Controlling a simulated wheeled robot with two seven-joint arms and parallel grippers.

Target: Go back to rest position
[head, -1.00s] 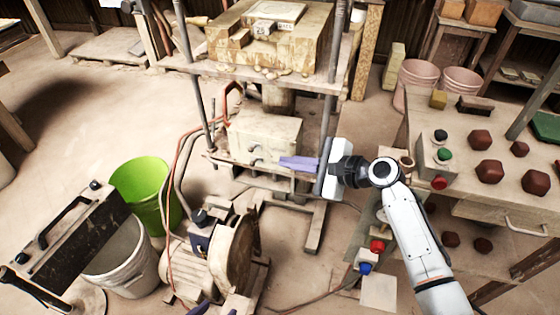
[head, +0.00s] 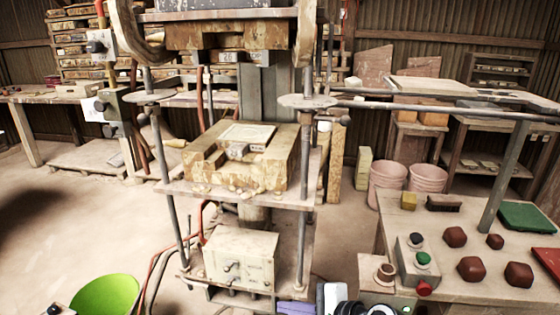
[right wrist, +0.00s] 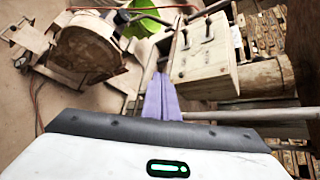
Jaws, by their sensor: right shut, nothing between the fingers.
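My right gripper (head: 296,307) shows at the bottom edge of the head view, in front of the press, below and right of the pale control box (head: 240,257). Its purple fingers are together with nothing between them. In the right wrist view the shut fingers (right wrist: 162,88) point toward the box (right wrist: 203,55), to the left of its lower part. I cannot tell whether they touch it. Most of my right arm is below the head view. My left gripper does not show.
The tile press has a table (head: 180,189) bearing a mould block (head: 240,158). A workbench (head: 450,290) with several red-brown clay lumps and a button box (head: 415,262) stands to the right. Pink buckets (head: 388,180) stand behind it. A green bucket (head: 105,295) is at lower left.

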